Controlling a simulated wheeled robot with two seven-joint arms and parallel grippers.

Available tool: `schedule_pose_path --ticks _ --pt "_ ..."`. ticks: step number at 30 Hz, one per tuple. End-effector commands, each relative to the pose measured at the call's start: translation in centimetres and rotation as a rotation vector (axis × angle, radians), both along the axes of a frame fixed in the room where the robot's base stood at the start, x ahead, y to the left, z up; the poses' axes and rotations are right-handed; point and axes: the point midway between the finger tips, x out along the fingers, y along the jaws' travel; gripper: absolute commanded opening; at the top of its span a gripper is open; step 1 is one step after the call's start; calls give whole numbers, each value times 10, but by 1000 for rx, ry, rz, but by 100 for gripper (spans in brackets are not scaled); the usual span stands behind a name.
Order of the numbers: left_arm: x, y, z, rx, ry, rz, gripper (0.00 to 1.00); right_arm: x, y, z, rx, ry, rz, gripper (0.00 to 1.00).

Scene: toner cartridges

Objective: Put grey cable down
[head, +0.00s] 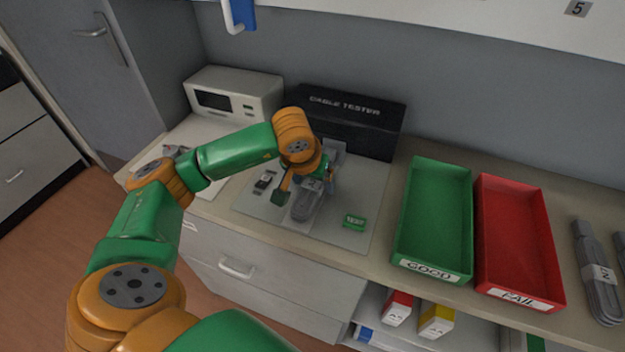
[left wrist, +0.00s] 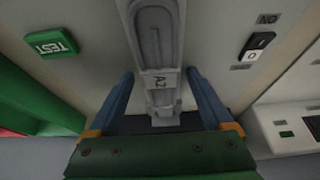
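The grey cable (head: 302,208) is a coiled bundle over the grey plate of the cable tester (head: 350,115). In the left wrist view the blue fingers of the left gripper (left wrist: 160,85) stand open on either side of the cable, with a gap on each side. The cable seems to lie on the plate, though its underside is hidden. My right gripper is not in view.
A green TEST button (head: 354,222) and a small black switch (head: 265,180) flank the cable. A green GOOD tray (head: 408,215) and a red FAIL tray (head: 550,260) stand empty to the right. Another grey cable (head: 597,280) lies at far right. A white device (head: 235,95) stands behind left.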

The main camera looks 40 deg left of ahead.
Motion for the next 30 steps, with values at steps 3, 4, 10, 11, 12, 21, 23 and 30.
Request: schedule_pose_path --ticks 3,4,10,11,12,21,23,30 --pt "0 0 0 0 0 0 84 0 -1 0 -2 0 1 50" --pt "0 0 1 0 0 0 84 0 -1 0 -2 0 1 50" --pt "-6 -3 22 -2 -6 -2 84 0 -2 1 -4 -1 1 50" --pt "-9 -3 28 1 -6 -2 84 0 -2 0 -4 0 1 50" --pt "-13 -4 38 0 -7 -2 84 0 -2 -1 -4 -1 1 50" --pt "-40 -11 105 -1 -3 -1 84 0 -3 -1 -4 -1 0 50" --pt "-42 -11 110 0 -3 0 84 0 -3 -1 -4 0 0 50" --pt "-45 -11 114 0 0 0 84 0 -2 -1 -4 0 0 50"
